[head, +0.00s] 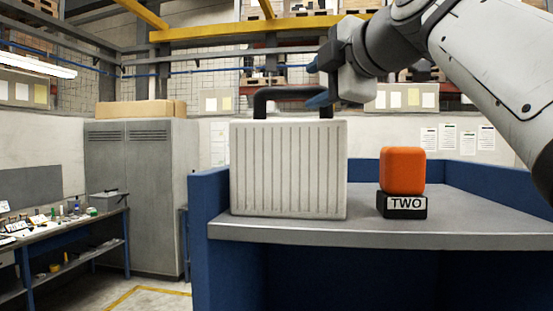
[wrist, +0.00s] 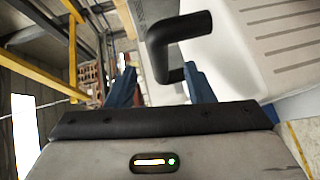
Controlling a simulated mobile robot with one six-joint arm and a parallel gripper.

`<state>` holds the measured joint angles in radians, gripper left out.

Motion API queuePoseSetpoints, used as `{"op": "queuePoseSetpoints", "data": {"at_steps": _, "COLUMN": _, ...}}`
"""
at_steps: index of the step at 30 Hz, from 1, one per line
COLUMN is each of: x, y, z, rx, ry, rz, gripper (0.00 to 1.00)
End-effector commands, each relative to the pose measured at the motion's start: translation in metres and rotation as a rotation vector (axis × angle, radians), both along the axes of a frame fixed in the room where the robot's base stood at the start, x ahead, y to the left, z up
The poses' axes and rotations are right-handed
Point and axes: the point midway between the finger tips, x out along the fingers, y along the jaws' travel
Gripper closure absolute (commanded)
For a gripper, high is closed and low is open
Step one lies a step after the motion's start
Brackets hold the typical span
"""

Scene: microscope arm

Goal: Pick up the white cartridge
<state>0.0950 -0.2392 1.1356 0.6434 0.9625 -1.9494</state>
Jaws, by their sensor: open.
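The white cartridge (head: 288,170) is a large ribbed box standing upright on the grey bench top, with a black loop handle (head: 287,92) on top. My gripper (head: 316,83) is at the handle's right end, its blue fingers spread apart. In the head view, the lower finger overlaps the handle's right corner. In the wrist view, the gripper (wrist: 161,87) is open. There the black handle (wrist: 180,28) reaches toward the gap between the fingers, closer to the right one. The white cartridge body (wrist: 275,40) fills the upper right. I cannot tell whether a finger touches the handle.
A grey cabinet (head: 140,190) and a cluttered workbench (head: 70,225) stand at left.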

Motion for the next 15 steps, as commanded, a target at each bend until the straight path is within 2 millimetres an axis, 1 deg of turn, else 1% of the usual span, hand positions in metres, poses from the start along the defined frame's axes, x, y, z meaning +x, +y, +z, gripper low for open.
{"op": "queuePoseSetpoints", "data": {"at_steps": 1, "x": 0.005, "y": 0.005, "z": 0.001, "rx": 0.000, "ry": 0.003, "rz": 0.006, "gripper": 0.52}}
{"op": "queuePoseSetpoints", "data": {"at_steps": 7, "x": 0.029, "y": 0.020, "z": 0.001, "rx": 0.000, "ry": 0.005, "rz": 0.012, "gripper": 0.52}}
{"op": "queuePoseSetpoints", "data": {"at_steps": 9, "x": 0.038, "y": 0.024, "z": -0.001, "rx": 0.000, "ry": 0.005, "rz": 0.012, "gripper": 0.52}}
{"op": "queuePoseSetpoints", "data": {"at_steps": 12, "x": 0.047, "y": 0.029, "z": -0.004, "rx": 0.001, "ry": 0.003, "rz": 0.012, "gripper": 0.52}}
{"op": "queuePoseSetpoints", "data": {"at_steps": 15, "x": 0.050, "y": 0.030, "z": -0.006, "rx": 0.000, "ry": 0.003, "rz": 0.011, "gripper": 0.52}}
